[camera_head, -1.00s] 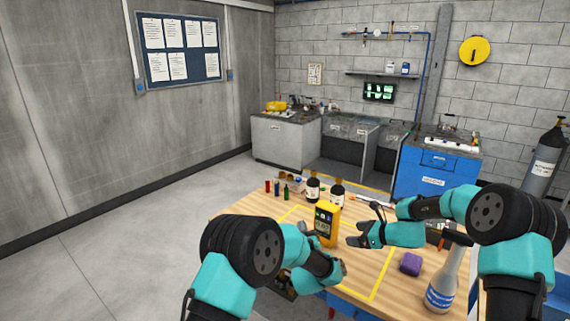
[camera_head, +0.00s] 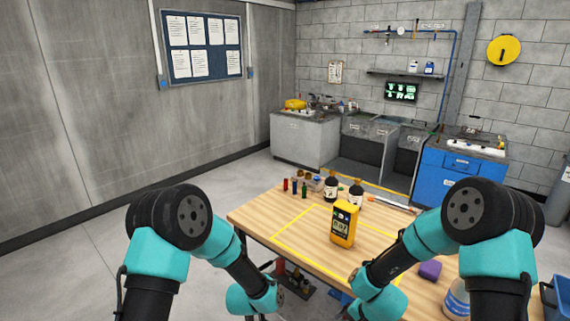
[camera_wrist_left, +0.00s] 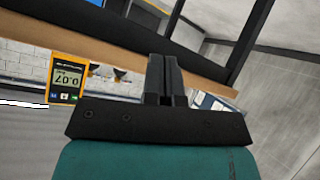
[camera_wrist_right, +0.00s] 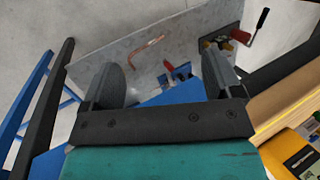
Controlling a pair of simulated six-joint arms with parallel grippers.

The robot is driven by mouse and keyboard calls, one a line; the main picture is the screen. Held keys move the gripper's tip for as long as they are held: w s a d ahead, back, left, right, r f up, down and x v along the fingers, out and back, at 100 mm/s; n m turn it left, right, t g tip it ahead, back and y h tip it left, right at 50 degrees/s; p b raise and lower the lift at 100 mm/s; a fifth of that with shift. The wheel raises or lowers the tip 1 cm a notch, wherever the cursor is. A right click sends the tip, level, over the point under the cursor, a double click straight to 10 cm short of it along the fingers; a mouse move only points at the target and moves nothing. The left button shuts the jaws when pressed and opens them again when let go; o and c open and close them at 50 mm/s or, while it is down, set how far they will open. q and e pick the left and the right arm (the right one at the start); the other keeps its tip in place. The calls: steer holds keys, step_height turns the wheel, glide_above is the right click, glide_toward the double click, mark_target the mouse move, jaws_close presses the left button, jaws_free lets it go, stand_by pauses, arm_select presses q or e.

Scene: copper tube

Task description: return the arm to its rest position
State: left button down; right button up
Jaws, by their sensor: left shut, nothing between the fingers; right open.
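In the head view both my arms are bent down at the table's near edge. My left gripper (camera_wrist_left: 166,78) is shut and empty; in the left wrist view its fingers lie together. The left wrist (camera_head: 262,298) is low, left of the table front. My right gripper (camera_wrist_right: 163,66) is open. Its fingers stand apart in the right wrist view, with nothing gripped. Beyond them, a bent copper tube (camera_wrist_right: 147,53) lies on a grey surface below. In the head view the right forearm (camera_head: 385,268) crosses the table's near part, and its fingers are barely visible.
A yellow meter (camera_head: 344,225) stands on the wooden table (camera_head: 270,218). Dark bottles (camera_head: 331,188) and small coloured vials stand behind it. A purple block (camera_head: 430,270) and a white bottle (camera_head: 457,299) are near the right arm. A red-handled tool (camera_wrist_right: 240,36) lies below.

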arm_select(q)
steer(key=s+a+f+n+g+y, duration=0.15)
steer(key=s+a+f+g, duration=0.35)
steer(key=s+a+f, duration=0.65)
steer(key=s+a+n+g, duration=0.1)
steer(key=s+a+g, duration=0.1)
steer(key=s, duration=0.7)
steer(key=s+a+f+n+g, duration=0.1)
steer(key=s+a+n+g, duration=0.1)
steer(key=s+a, duration=0.3)
steer(key=s, duration=0.4)
steer(key=shift+f, duration=0.15)
arm_select(e)
steer(key=s+d+f+n, duration=0.1)
steer(key=s+f+n, duration=0.2)
steer(key=s+f, duration=0.2)
steer(key=s+d+f+n+g, duration=0.1)
steer(key=s+f+n, duration=0.3)
steer(key=s, duration=0.7)
steer(key=shift+f, duration=0.35)
